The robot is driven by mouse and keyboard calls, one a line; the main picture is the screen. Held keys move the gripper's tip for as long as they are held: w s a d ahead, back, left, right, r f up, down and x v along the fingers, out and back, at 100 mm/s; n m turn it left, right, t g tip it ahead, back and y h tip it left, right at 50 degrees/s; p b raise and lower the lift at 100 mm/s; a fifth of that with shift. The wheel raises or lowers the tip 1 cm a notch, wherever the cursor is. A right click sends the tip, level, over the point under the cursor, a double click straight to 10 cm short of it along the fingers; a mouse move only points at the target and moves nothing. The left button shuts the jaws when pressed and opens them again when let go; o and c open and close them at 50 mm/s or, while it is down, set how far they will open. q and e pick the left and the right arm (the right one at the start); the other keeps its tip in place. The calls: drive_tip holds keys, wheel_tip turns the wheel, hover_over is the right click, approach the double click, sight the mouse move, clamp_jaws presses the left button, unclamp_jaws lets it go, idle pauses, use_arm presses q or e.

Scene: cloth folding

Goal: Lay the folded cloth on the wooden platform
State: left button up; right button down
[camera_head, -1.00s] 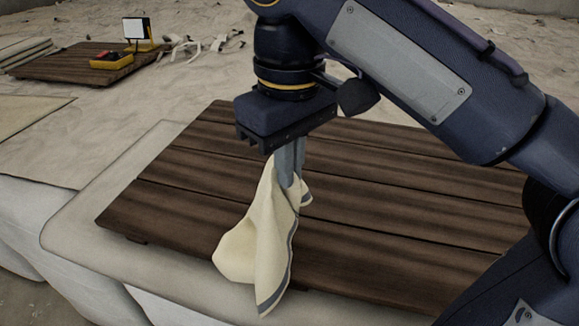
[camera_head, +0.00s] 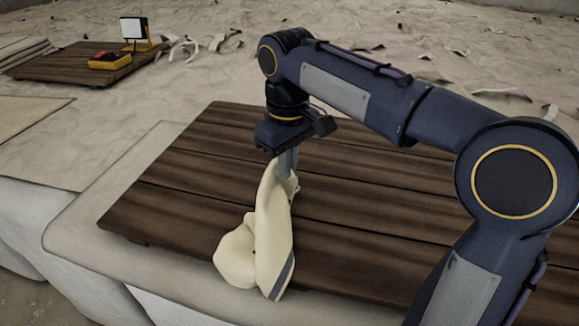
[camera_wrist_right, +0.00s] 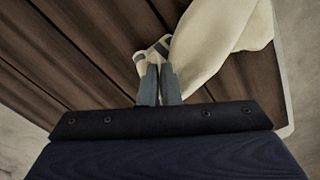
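The cream cloth (camera_head: 268,235) with a grey stripe hangs bunched from my right gripper (camera_head: 289,168). Its lower part rests at the near edge of the dark wooden platform (camera_head: 190,180), slumped to the left. In the right wrist view, the fingers of the right gripper (camera_wrist_right: 158,82) are close together with the cloth (camera_wrist_right: 210,40) pinched at their tips. The slatted platform (camera_wrist_right: 60,50) lies beneath. The cloth's underside and its exact contact with the platform are hidden. My left gripper is in neither view.
The platform lies on a pale padded surface (camera_head: 75,225). A second wooden platform (camera_head: 60,65) at the back left holds a yellow and red device (camera_head: 110,61) and a small lamp (camera_head: 135,30). Pale scraps (camera_head: 190,48) lie behind. Platform boards left of the cloth are bare.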

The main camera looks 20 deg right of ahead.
drive_tip(key=shift+s+f, duration=0.15)
drive_tip(key=shift+f, duration=1.05)
drive_tip(key=c, duration=0.9)
unclamp_jaws()
drive_tip(key=shift+r, duration=0.1)
wheel_tip(320, 180, up, 8)
drive_tip(key=shift+f, duration=0.15)
